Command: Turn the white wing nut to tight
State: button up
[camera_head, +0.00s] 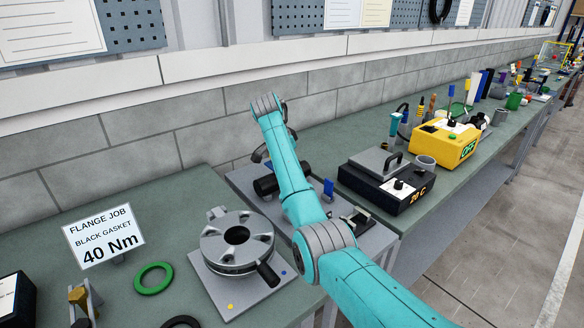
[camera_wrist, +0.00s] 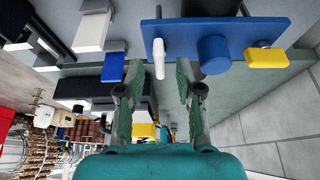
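In the wrist view a blue plate carries a white wing nut (camera_wrist: 158,48), a round blue knob (camera_wrist: 213,54) and a yellow block (camera_wrist: 267,57), side by side. The white wing nut is a narrow upright bar. My gripper (camera_wrist: 158,72) is open, with its two green-padded fingers apart. The lower end of the white wing nut appears between the fingertips, with gaps on both sides; I cannot tell the depth between them. In the head view my teal arm (camera_head: 290,180) reaches over the bench and hides most of the gripper and the wing nut.
A flange fixture (camera_head: 237,243), green ring (camera_head: 153,278) and "40 Nm" sign (camera_head: 104,238) stand left of my arm. A black box reading 20 C (camera_head: 385,181) and a yellow box (camera_head: 446,143) stand to the right. The wall is close behind.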

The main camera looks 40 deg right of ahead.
notch_tip(320, 180, up, 9)
dwell(0.3)
dwell(0.5)
